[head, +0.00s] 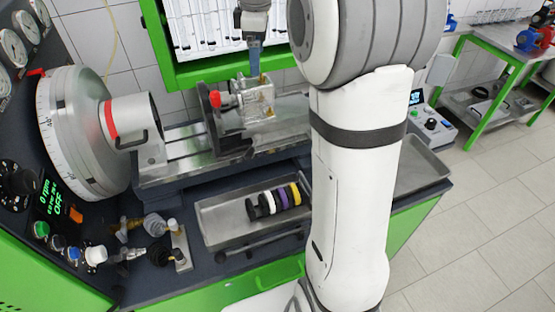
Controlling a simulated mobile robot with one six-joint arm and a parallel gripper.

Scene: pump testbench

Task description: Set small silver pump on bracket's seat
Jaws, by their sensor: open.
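A small silver pump (259,98), a shiny block-like body, is at the black bracket (213,118) on the bench rail. The bracket has a red knob near its top. The pump is on the right side of the bracket's upright plate and looks roughly upright. I cannot tell from here whether it sits fully on the seat. My gripper (256,76) points down directly over the pump, its tips at or just above the pump's top. It is open; the fingers are small here and their contact with the pump is unclear. My arm hides the area to the right.
A large graduated dial drum (85,130) with a red-ringed shaft stands left of the bracket. A metal tray (215,222) holds several coloured rings. Fittings (152,228) lie at the front left. Another tray (425,170) and a control box (432,125) are right of my arm.

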